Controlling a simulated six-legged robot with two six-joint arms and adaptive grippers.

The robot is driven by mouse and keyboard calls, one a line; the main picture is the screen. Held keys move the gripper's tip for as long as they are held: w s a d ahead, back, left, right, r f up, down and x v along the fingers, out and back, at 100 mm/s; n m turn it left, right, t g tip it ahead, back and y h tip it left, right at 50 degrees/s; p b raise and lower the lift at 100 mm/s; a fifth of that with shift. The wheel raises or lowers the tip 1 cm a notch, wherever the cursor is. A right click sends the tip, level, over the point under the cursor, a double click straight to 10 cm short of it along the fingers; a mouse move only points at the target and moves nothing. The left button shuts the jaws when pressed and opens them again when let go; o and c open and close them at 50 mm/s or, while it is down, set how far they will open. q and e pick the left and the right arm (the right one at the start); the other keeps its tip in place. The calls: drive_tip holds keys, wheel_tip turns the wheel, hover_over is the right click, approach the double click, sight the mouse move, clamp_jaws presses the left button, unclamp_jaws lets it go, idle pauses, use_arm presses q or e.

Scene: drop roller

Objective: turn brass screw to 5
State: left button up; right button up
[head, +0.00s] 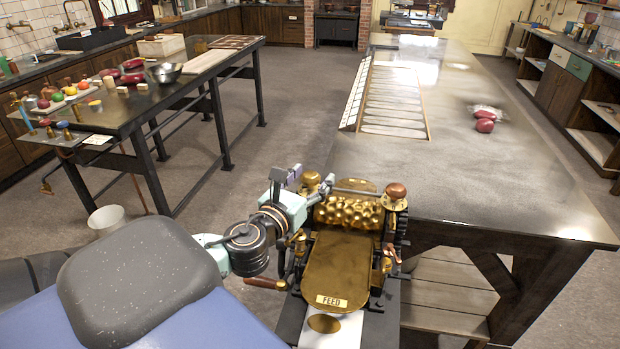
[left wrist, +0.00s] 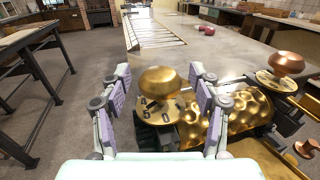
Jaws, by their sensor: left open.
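The brass screw (head: 309,181) is a round golden knob at the back left of the drop roller. In the left wrist view the brass screw (left wrist: 160,80) stands over a brass dial (left wrist: 172,113); marks like 4, 5 and 0 show on its near side, but the setting is unclear. My left gripper (head: 287,174) is open beside the screw. In the left wrist view its fingers (left wrist: 159,76) stand left and right of the knob, with gaps visible. A copper-topped knob (head: 396,191) stands at the back right of the roller. My right gripper is not visible.
The dimpled brass roller (head: 348,213) lies between the two knobs, with the brass feed plate (head: 338,265) in front. A wooden-handled crank (head: 262,284) sticks out left. The long table (head: 470,170) behind holds a slatted tray (head: 392,105) and red objects (head: 485,125).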

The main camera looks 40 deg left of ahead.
sight(306, 184)
use_arm(q)
drive_tip(key=shift+v, duration=3.75)
